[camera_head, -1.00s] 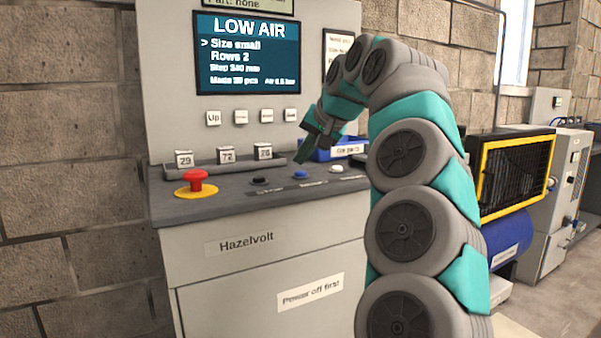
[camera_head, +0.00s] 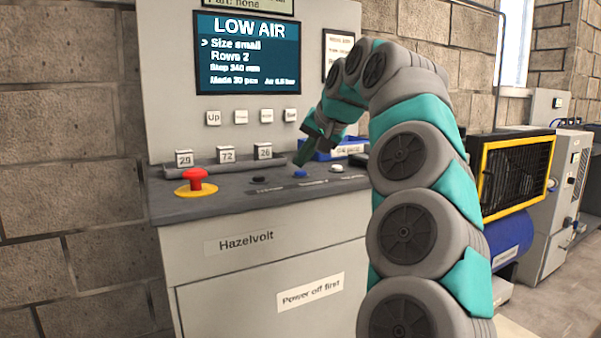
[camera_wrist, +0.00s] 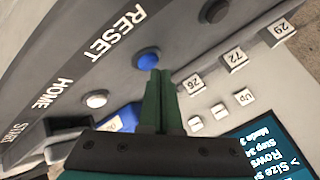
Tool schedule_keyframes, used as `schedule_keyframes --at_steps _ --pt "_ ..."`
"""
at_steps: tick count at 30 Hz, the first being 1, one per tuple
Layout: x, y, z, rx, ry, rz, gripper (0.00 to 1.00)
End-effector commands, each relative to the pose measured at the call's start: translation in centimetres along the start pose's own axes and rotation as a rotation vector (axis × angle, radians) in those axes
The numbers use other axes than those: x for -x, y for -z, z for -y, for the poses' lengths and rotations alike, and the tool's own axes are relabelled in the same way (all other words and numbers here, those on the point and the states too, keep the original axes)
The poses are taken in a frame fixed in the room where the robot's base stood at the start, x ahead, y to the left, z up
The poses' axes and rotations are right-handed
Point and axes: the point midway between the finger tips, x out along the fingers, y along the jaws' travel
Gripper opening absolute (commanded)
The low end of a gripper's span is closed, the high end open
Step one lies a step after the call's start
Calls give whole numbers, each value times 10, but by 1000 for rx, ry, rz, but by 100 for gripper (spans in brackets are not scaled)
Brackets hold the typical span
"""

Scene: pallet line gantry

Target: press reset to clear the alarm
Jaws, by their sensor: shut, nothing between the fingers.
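The blue button (camera_head: 300,174) sits on the sloped console between a black button (camera_head: 259,180) and a white button (camera_head: 336,168). In the wrist view the word RESET (camera_wrist: 113,35) is printed beside the blue button (camera_wrist: 148,61), and HOME beside the white button (camera_wrist: 95,99). My gripper (camera_head: 301,165) is shut and empty, its fingers pointing down at the blue button. In the wrist view the fingertips (camera_wrist: 158,73) are right by the button's edge; I cannot tell whether they touch it. The screen (camera_head: 248,60) reads LOW AIR.
A red mushroom button (camera_head: 196,180) on a yellow base stands at the console's left. Tags numbered 29, 72 and 26 stand on a ledge (camera_head: 225,168) behind the buttons. A blue bin (camera_head: 322,155) is behind my gripper. A yellow-framed machine (camera_head: 515,175) stands at the right.

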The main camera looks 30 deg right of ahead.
Motion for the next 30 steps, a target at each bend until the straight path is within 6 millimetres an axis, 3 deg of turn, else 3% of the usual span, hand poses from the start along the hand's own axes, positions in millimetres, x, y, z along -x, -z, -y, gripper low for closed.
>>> schedule_keyframes --at_steps 30 --pt "-6 -4 -4 0 0 0 0"
